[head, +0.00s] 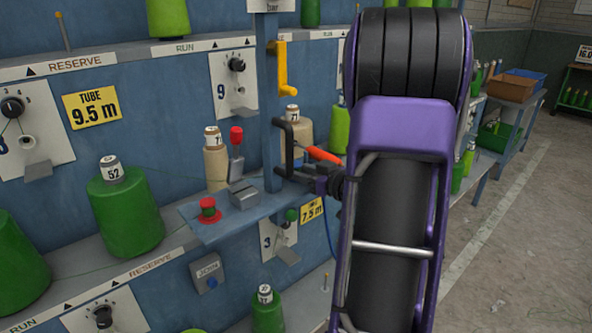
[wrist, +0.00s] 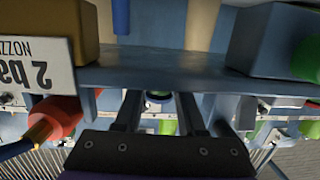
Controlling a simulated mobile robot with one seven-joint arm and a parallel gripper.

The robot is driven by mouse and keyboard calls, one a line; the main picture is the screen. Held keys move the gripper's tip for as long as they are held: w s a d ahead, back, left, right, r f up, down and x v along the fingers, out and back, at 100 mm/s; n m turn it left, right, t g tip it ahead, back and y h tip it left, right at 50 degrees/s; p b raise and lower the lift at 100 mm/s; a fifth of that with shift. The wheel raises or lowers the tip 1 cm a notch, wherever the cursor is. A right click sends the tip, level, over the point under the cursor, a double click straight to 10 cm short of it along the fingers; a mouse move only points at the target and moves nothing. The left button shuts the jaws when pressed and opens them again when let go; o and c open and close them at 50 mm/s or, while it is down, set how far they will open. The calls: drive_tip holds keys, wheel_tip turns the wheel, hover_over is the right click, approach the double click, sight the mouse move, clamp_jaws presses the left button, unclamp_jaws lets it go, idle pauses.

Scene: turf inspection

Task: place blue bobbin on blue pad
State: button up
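I cannot pick out a blue bobbin or a blue pad for certain in either view. My gripper (wrist: 159,97) shows in the wrist view with its two dark fingers well apart. A small round thing (wrist: 158,96), dark and pale, shows between the fingertips, apart from both; I cannot tell what it is or how far off. A blue upright cylinder (wrist: 121,16) stands at the top of the wrist view, above a blue-grey ledge (wrist: 185,82). In the head view my purple and black arm covers the middle right and hides much of my gripper, which is by the machine's small control shelf.
The blue machine frame has a control shelf (head: 228,222) with a red button (head: 208,209) and red-topped lever (head: 236,140). Green bobbins (head: 124,212) stand on its ledges. A yellow crank (head: 282,70) sticks out.

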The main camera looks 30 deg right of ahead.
drive_tip(key=o, duration=0.4)
drive_tip(key=shift+r, duration=0.3)
drive_tip(key=p+v, duration=0.1)
drive_tip(key=v, duration=1.1)
drive_tip(key=shift+f, duration=0.15)
